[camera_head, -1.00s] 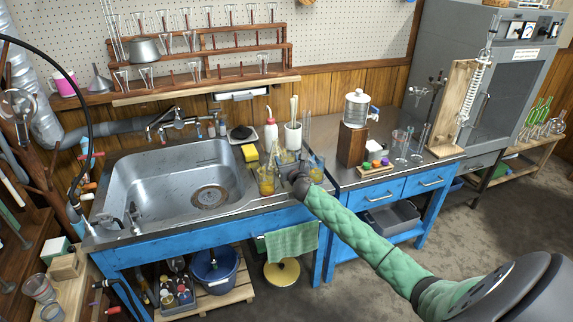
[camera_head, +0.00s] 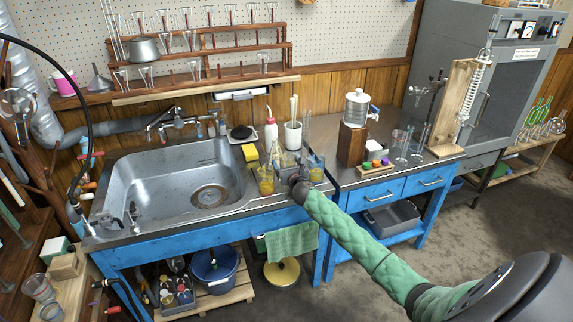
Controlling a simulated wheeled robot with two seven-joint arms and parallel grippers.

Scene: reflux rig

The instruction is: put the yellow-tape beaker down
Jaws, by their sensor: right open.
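A small glass beaker with yellow in its lower part (camera_head: 265,182) stands upright on the counter strip right of the sink. A second glass beaker with a yellowish lower part (camera_head: 316,171) stands right of my right gripper. At this size I cannot tell which one bears yellow tape. My right gripper (camera_head: 284,163) is open between the two beakers, low over the counter. Its dark wrist hides part of the counter edge, and I cannot tell whether a finger touches either beaker. My left gripper is not in view.
The steel sink (camera_head: 128,190) lies left of the beakers. A yellow sponge (camera_head: 250,153), a wash bottle (camera_head: 270,133) and a white holder with rods (camera_head: 293,135) stand behind them. A wooden block under a glass jar (camera_head: 351,146) stands to the right.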

